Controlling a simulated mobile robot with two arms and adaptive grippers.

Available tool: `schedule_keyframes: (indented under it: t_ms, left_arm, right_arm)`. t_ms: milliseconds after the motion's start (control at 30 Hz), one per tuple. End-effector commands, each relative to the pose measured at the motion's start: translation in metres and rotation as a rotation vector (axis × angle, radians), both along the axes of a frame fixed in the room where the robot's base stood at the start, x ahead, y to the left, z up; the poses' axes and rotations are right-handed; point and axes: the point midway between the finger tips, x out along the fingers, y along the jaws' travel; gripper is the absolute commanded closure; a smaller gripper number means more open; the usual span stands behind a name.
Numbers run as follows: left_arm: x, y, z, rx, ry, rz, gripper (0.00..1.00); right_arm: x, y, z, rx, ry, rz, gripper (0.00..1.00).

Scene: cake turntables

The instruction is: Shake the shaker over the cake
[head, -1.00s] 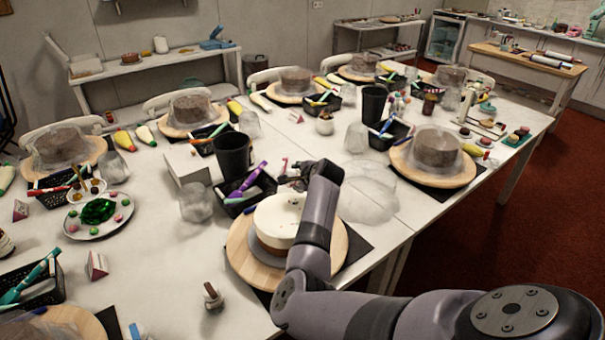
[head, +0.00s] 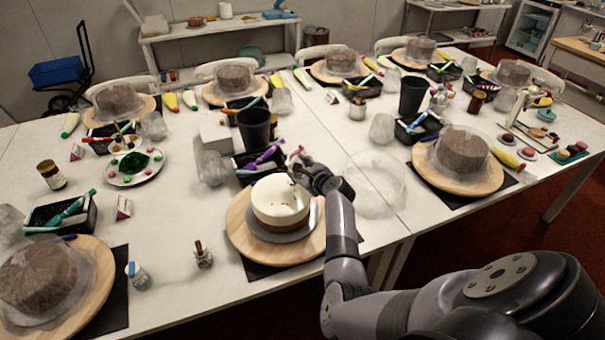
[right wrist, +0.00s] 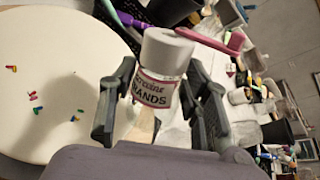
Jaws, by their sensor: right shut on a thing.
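A round cake (head: 278,205) with a white top and brown lower side stands on a wooden turntable (head: 240,228) at the near edge of the table. In the right wrist view the cake's white top (right wrist: 60,50) carries several small coloured sprinkles. My right gripper (head: 312,178) is just beyond the cake's right side, above table height. In the right wrist view the right gripper (right wrist: 158,105) is shut on the shaker (right wrist: 155,88), a small jar with a grey cap and a printed label. I cannot make out the shaker clearly in the head view. My left gripper is not in view.
A black cup (head: 254,128) and a black basket of tools (head: 258,165) stand behind the cake. A crumpled clear wrap (head: 375,185) lies to its right. A small bottle (head: 203,255) stands to the left. Another turntable with a wrapped cake (head: 462,155) is farther right.

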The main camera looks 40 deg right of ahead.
Motion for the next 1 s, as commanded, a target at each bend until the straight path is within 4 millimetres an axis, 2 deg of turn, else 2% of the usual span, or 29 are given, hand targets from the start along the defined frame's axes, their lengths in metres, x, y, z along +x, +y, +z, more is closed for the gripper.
schedule_keyframes:
  t_ms: [33,400,600,800,1000]
  left_arm:
    - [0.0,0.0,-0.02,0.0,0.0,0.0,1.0]
    - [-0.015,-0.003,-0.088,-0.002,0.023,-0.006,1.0]
    - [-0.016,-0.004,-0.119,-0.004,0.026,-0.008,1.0]
    - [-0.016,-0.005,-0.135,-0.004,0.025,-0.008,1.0]
    - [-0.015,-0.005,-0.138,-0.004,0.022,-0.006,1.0]
  right_arm:
    - [0.001,0.0,-0.009,0.031,-0.029,-0.002,0.91]
    - [0.009,0.01,-0.003,0.275,-0.233,-0.001,0.91]
    - [0.012,0.015,0.002,0.394,-0.333,0.001,0.91]
    - [0.014,0.017,0.007,0.47,-0.394,0.001,0.91]
    - [0.015,0.018,0.012,0.497,-0.414,0.001,0.91]
